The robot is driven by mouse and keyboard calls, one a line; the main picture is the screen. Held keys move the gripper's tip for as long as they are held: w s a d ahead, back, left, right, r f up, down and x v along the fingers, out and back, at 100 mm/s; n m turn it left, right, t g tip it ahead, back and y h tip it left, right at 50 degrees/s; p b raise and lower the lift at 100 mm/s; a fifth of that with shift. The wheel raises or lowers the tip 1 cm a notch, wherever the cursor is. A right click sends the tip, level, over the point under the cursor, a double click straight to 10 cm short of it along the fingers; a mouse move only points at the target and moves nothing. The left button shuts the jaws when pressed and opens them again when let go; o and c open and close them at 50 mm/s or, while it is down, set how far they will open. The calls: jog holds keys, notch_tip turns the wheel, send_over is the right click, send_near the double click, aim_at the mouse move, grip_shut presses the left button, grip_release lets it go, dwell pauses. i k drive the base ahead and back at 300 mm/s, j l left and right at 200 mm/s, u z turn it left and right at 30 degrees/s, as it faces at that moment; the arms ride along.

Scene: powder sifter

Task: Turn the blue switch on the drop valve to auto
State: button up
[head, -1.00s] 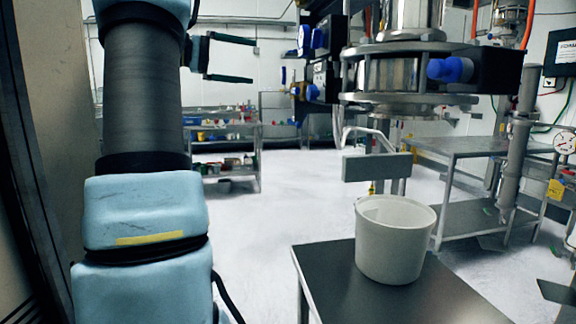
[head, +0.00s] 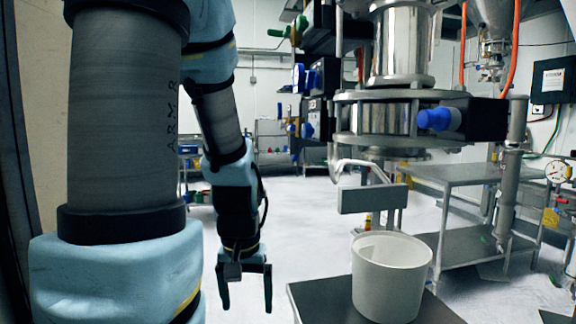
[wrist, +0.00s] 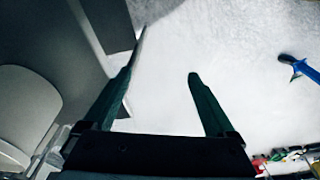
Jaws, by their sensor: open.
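The drop valve (head: 372,118) is the steel round body below the metal cylinder, left of a black box. Several blue parts show on it: a blue knob (head: 435,119) on its front right, and a small blue switch-like part (head: 307,130) on the dark control box (head: 318,112) at its left, seen edge-on. The switch's setting and labels cannot be read. My gripper (head: 246,300) hangs pointing down, left of the table and well below the valve, open and empty. In the wrist view my gripper (wrist: 160,76) has its fingers apart over bare floor.
A white bucket (head: 391,280) stands on a dark table (head: 325,300) right of my gripper; both also show at left in the wrist view. A grey plate (head: 373,198) hangs below the valve. Steel shelving (head: 445,175) stands behind right. Floor is clear beyond my gripper.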

aim_at(312, 80)
jog(key=k+u, duration=0.15)
jog(key=k, duration=0.5)
jog(key=i+j+u, duration=0.1)
jog(key=u, duration=0.35)
jog(key=i+j+u, duration=0.15)
jog(key=u, duration=0.35)
jog(key=i+j+u, duration=0.1)
jog(key=u, duration=0.35)
